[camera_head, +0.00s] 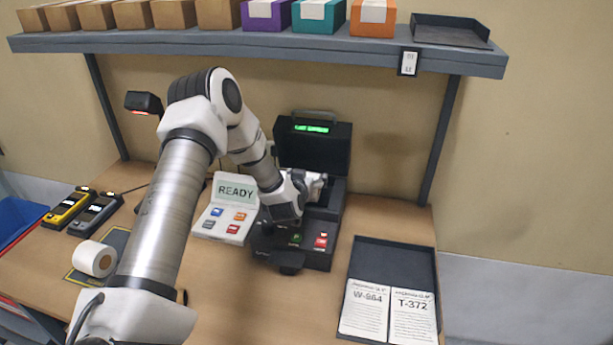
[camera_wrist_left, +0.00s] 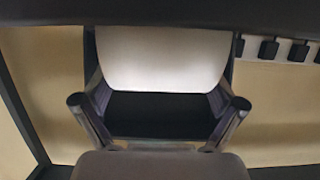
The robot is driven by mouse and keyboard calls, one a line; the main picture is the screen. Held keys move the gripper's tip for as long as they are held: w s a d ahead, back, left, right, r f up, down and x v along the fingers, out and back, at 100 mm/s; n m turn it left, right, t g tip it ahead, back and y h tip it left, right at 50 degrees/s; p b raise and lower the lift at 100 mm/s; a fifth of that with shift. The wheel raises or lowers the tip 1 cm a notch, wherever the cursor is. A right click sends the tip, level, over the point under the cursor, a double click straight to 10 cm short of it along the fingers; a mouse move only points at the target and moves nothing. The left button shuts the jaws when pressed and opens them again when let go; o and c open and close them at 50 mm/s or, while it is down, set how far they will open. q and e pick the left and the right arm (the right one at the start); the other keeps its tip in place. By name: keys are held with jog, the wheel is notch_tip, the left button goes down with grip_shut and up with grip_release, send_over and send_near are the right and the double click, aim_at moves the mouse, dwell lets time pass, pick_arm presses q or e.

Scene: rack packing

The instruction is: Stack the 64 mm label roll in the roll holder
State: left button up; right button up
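The label printer (camera_head: 322,245) stands open at the middle of the table, its dark lid (camera_head: 313,150) raised with a green text display. My left gripper (camera_head: 303,188) is over its open bay. A white label roll (camera_head: 317,187) shows there, largely hidden by the gripper; in the left wrist view the white roll (camera_wrist_left: 160,60) sits between the two fingers, whose pads appear to touch its sides. I cannot tell whether the roll rests in the holder, which is hidden. Another white roll (camera_head: 94,258) lies on a dark mat (camera_head: 117,238) at the left. My right gripper is not in view.
A READY panel (camera_head: 226,212) stands left of the printer. A dark tray (camera_head: 395,258) with two label cards is at the right. Two handheld devices (camera_head: 95,213) lie far left. A shelf (camera_head: 270,42) with boxes hangs above. The front middle of the table is clear.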

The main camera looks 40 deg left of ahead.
pick_arm(q)
jog(key=shift+s+r+p, duration=0.15)
jog(key=shift+r+p, duration=0.15)
jog(key=shift+r, duration=0.15)
jog(key=b+v, duration=0.1)
jog(key=v, duration=1)
jog(key=shift+s+d+b, duration=0.3)
jog(key=shift+s, duration=0.05)
